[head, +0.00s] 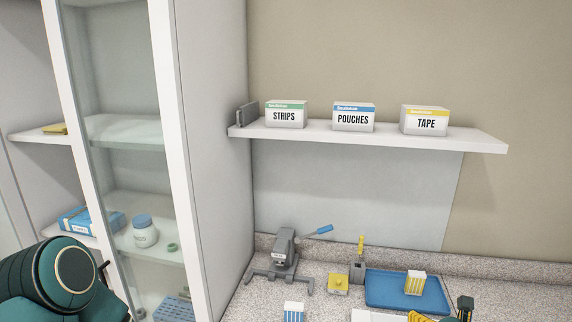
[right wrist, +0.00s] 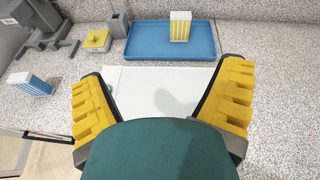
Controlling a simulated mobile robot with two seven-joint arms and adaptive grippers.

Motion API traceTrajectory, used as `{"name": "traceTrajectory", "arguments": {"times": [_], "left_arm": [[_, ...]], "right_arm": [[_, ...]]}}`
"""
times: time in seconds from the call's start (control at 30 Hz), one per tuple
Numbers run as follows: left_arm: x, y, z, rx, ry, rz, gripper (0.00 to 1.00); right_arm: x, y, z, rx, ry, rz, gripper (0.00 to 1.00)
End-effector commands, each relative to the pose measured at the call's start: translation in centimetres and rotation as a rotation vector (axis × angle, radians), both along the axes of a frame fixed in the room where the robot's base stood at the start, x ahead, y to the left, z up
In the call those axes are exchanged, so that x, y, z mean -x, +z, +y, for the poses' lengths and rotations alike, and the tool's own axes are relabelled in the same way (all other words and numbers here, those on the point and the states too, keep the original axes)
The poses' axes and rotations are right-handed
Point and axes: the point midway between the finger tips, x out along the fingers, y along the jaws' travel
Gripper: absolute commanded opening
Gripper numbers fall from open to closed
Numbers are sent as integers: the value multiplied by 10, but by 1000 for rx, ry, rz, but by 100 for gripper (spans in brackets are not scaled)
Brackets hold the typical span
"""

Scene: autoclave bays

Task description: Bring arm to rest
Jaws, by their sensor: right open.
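My right gripper (right wrist: 162,104) is open in the right wrist view, with its yellow ridged fingers spread wide and nothing between them. It is over a white flat surface (right wrist: 145,82) on the speckled counter, in front of the blue tray (right wrist: 146,52). In the head view only the tips of my right gripper (head: 443,314) show at the bottom right edge. My left arm's teal link (head: 55,275) shows at the lower left of the head view; its gripper is out of view.
A yellow-striped box (head: 415,282) stands on the blue tray. A blue-striped box (head: 293,312), grey press (head: 285,247), yellow block (head: 338,284) and grey holder (head: 357,271) stand left of it. A shelf (head: 380,136) bears three labelled boxes. A glass-doored cabinet (head: 208,150) stands left.

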Motion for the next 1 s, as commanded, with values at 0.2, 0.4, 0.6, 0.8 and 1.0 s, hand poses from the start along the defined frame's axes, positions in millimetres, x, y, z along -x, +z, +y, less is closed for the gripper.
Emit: {"name": "traceTrajectory", "arguments": {"times": [0.2, 0.4, 0.6, 0.8, 1.0], "left_arm": [[0, -15, -1, -1, -2, 2, 24], [1, -32, -2, -3, -3, 5, 24], [2, -51, -2, -5, -4, 8, 24], [3, -70, -3, -7, -6, 12, 24], [4, -89, -4, -8, -8, 15, 24]], "right_arm": [[-7, -51, 67, 181, 255, 96, 92], [4, -111, 146, 435, 598, 176, 92], [39, -178, 217, 766, 1020, 210, 92], [84, -235, 259, 1106, 1434, 176, 92], [126, -280, 271, 1440, 1828, 85, 92]]}}
